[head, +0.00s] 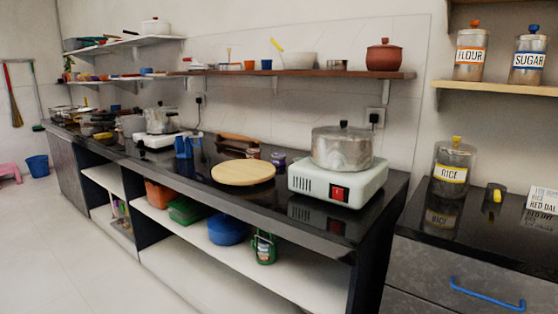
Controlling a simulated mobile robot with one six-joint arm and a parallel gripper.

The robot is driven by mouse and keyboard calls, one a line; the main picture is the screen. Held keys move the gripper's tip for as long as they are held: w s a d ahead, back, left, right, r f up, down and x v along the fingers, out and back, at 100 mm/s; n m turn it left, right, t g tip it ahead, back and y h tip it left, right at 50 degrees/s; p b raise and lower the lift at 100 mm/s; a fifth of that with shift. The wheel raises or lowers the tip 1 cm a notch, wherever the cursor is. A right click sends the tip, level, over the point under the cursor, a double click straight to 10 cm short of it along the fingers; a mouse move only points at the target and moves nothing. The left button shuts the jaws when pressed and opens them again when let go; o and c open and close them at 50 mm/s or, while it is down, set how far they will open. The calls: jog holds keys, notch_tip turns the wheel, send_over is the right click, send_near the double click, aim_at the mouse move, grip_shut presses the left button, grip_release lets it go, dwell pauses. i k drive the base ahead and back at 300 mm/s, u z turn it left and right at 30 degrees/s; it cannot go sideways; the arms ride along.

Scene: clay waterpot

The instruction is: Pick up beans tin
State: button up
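I see no container with a readable beans label in the head view. A tin labelled RICE (453,168) with a yellow knob stands upright on the dark counter at the right. Tins labelled FLOUR (470,58) and SUGAR (527,62) stand on a wooden shelf above it. My gripper is not in view.
A long black counter holds a silver pot (341,148) on a white stove (337,183) and a round wooden board (243,173). Lower shelves hold a blue bowl (229,231) and a green lantern (264,248). A drawer has a blue handle (487,297). Floor at lower left is clear.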

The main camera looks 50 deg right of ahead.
aim_at(277, 159)
jog(key=u, duration=0.05)
jog(key=i, duration=1)
jog(key=z, duration=0.05)
